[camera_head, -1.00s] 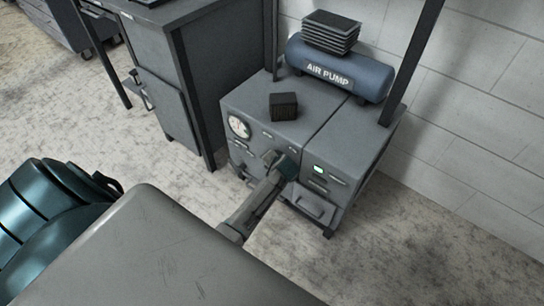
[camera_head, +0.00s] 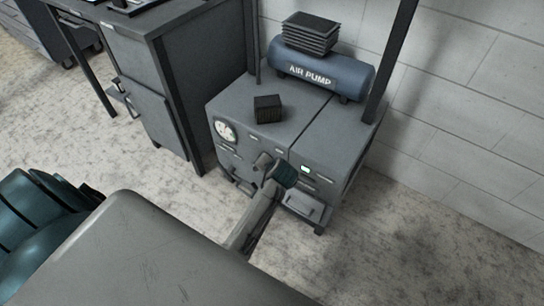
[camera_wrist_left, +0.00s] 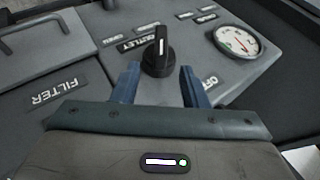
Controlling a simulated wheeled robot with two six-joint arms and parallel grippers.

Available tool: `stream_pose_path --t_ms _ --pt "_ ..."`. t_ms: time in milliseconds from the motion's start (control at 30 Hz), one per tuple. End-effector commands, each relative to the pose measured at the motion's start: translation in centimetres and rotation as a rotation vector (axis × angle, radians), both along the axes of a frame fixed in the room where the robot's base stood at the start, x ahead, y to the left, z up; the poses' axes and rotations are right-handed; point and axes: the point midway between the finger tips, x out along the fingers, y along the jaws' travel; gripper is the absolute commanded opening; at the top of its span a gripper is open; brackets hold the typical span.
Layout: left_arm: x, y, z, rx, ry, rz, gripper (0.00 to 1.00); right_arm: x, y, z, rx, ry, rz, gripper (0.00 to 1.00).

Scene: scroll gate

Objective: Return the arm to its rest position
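My left gripper (camera_head: 281,174) is in front of the grey pump cabinet (camera_head: 270,137). In the left wrist view its two blue fingers (camera_wrist_left: 158,76) are apart. A black knob (camera_wrist_left: 157,54) with a white line stands upright in that view, just ahead of and between the fingertips. I see no finger touching it. Its panel carries an OUTLET label, partly hidden by the knob. My left arm reaches from the bottom of the head view. My right gripper is not in view.
A blue air pump tank (camera_head: 320,72) with stacked black plates sits on the cabinet, beside a small black block (camera_head: 268,109). A round gauge (camera_head: 225,131) is on the cabinet front. A grey workbench (camera_head: 172,85) stands left. Bare floor (camera_head: 430,235) lies to the right.

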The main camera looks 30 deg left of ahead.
Motion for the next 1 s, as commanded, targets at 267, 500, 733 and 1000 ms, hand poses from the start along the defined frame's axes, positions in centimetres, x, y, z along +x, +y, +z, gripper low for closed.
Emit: stream_pose_path --t_ms 267,500,733,1000 --pt "-0.5 0.1 0.0 -0.008 0.000 0.003 0.40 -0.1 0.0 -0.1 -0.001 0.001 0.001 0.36" --pt "-9.0 0.8 0.6 -0.157 0.000 0.055 0.40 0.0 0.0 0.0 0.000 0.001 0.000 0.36" --pt "-17.7 -0.5 3.5 -0.337 0.014 0.067 0.40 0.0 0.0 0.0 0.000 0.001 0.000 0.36" --pt "-23.4 -2.3 6.6 -0.457 0.042 0.047 0.40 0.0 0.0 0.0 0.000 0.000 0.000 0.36"
